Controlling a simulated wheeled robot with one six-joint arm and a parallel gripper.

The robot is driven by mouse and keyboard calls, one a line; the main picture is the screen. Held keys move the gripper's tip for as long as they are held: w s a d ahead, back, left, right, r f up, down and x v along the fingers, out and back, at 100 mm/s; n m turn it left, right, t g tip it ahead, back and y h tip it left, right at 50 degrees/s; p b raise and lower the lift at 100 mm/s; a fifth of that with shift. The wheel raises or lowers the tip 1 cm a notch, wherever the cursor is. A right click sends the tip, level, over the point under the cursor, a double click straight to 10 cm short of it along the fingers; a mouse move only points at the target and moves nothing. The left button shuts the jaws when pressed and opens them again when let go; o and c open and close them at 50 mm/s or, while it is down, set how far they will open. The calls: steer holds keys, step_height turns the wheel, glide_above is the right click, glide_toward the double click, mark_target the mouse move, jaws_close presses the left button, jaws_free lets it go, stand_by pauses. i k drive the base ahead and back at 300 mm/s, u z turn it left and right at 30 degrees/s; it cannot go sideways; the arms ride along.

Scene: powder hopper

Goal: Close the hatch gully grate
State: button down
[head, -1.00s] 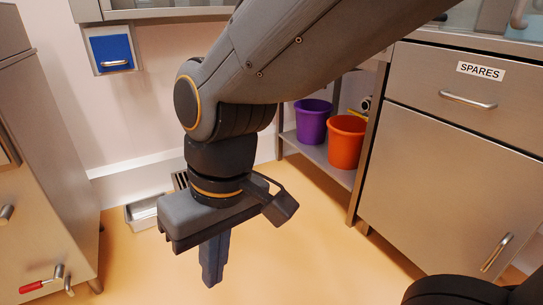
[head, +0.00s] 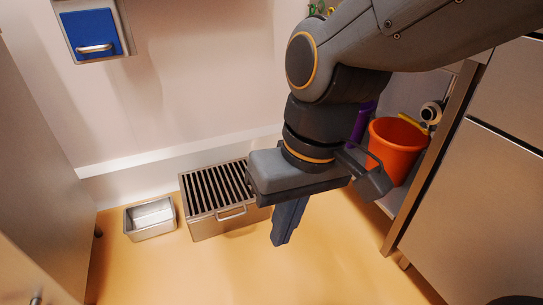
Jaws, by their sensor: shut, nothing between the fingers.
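The gully is a low steel box (head: 215,226) on the floor against the back wall. Its grate (head: 215,189) of dark slots lies across the top, with a bar handle (head: 231,213) at the front edge. I cannot tell whether the grate sits fully down. My gripper (head: 284,240) points down, shut and empty, in front and to the right of the handle in the picture, apart from it. My gripper and wrist hide the grate's right end.
A small open steel tray (head: 150,219) stands left of the gully. A blue wall hatch (head: 92,33) is above. An orange bucket (head: 394,150) and a partly hidden purple one (head: 361,122) stand on a shelf at right. Steel cabinets flank both sides; the floor in front is clear.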

mark_target(243, 204)
steer(key=u, duration=0.3)
steer(key=i, duration=0.7)
steer(key=u, duration=1.25)
steer(key=i, duration=0.45)
steer(key=u, duration=0.45)
